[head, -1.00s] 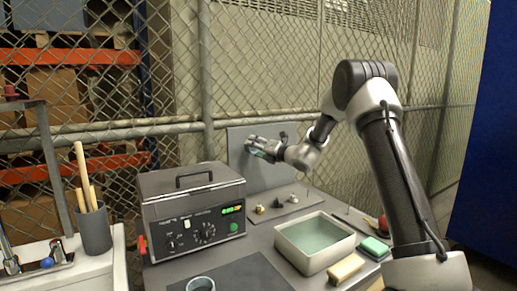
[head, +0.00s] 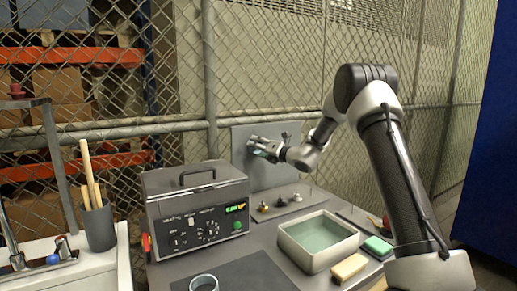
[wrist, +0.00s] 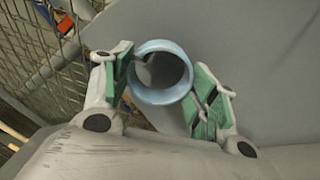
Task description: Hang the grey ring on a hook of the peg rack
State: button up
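A pale blue-grey ring (wrist: 161,72) sits between the green pads of my gripper (wrist: 161,84) in the wrist view, with both pads against its sides. The ring's opening faces the wrist camera, and a small dark piece, perhaps a hook, shows inside it. In the head view my gripper (head: 262,150) is in front of the upright grey panel (head: 242,170), which looks like the peg rack. The ring is small there, and its contact with a hook cannot be told. A second grey ring (head: 204,281) stands on the dark mat at the front.
A grey machine with a lit display (head: 196,215) stands left of the panel. A tub of greenish liquid (head: 290,245), a tan block (head: 348,268) and a green sponge (head: 377,246) are at right. Small fittings (head: 282,202) lie below the panel. A mesh fence is behind.

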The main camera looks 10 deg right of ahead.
jog(key=o, duration=0.5)
jog(key=shift+o, duration=0.2)
jog(key=shift+s, duration=0.1)
